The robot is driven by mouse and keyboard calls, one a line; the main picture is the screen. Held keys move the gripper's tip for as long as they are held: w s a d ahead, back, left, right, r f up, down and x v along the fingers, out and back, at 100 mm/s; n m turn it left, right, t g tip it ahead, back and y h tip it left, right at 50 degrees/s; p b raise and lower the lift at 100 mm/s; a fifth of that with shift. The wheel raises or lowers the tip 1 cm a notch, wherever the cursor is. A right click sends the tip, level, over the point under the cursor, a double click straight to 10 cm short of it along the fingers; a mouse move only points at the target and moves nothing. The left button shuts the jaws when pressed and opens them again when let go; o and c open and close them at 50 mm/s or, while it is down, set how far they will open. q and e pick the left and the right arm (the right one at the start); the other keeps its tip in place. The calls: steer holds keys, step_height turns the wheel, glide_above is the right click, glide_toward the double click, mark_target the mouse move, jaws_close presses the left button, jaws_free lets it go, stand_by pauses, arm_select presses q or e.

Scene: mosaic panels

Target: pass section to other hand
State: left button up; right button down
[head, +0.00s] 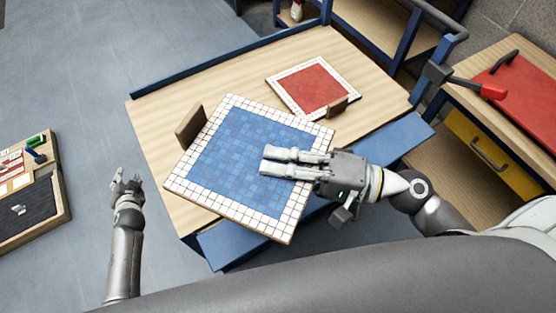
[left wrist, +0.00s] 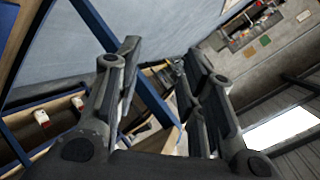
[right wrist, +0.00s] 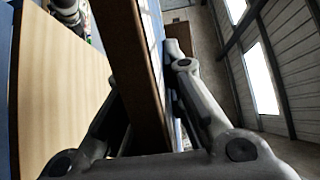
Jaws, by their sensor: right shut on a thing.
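The blue mosaic section (head: 235,150) with a white tiled border is tilted above the wooden table in the head view. My right gripper (head: 265,160) is shut on it, with fingers lying over its blue face from the right. In the right wrist view, the section's brown edge (right wrist: 135,60) stands between the fingers of the right gripper (right wrist: 150,85). My left gripper (head: 122,175) is left of the table, apart from the section. In the left wrist view the left gripper (left wrist: 160,65) has its fingers spread with nothing between them.
A right-hand workbench (head: 530,95) holds a red mat and a hammer (head: 470,82). A board with small items (head: 45,205) stands far left.

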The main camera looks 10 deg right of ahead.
steer(key=shift+r, duration=0.1)
arm_select(q)
steer(key=s+d+f+n+g+h, duration=0.1)
steer(key=s+d+f+g, duration=0.25)
steer(key=s+f, duration=0.7)
steer(key=s+d+f+n+g+h, duration=0.15)
steer(key=s+d+f, duration=0.25)
steer(key=s+f, duration=0.65)
steer(key=s+d+f+g, duration=0.1)
steer(key=s+f+g, duration=0.1)
steer(key=s, duration=0.7)
steer(key=s+d+f+n+g+h, duration=0.1)
steer(key=s+d+f+g, duration=0.1)
steer(key=s, duration=0.7)
steer(key=s+d+f+n+g, duration=0.1)
steer(key=s+f, duration=0.3)
steer(key=s, duration=0.5)
steer(key=shift+d+f+g, duration=0.15)
steer(key=shift+d+g, duration=0.25)
